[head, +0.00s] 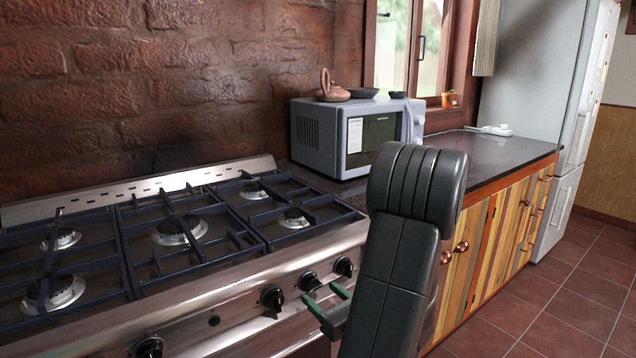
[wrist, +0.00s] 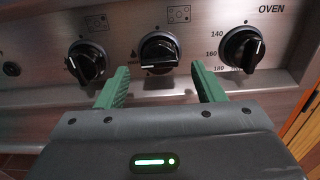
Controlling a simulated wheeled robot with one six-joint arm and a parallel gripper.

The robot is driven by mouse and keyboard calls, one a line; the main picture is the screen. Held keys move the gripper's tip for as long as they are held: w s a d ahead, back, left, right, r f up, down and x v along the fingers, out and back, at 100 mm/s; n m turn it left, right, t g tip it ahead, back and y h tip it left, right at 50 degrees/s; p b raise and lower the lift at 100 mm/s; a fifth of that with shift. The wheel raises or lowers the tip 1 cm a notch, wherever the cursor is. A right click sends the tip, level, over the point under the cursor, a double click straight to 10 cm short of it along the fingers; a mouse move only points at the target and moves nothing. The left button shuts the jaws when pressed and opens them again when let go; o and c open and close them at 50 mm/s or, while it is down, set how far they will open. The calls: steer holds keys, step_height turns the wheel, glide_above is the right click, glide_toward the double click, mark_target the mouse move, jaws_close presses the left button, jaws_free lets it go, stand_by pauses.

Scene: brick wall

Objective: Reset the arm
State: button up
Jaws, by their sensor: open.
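My gripper (head: 326,303) shows in the head view in front of the stove's control panel, low and partly hidden behind my dark arm link. In the wrist view my gripper (wrist: 160,88) has its two green fingers apart, with nothing held between them. The fingers point at the panel, on either side of and below a black knob (wrist: 160,52) with a white mark. I cannot tell whether the fingers touch the panel. My arm is bent and stands in front of the counter.
The gas stove (head: 215,268) with several burners fills the left. A microwave (head: 325,140) stands on the dark counter (head: 490,150), with a teapot (head: 333,93) on top. A fridge (head: 535,70) stands at the back right. The tiled floor (head: 545,310) at the right is clear.

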mark_target(316, 289)
steer(key=shift+x, duration=1.8)
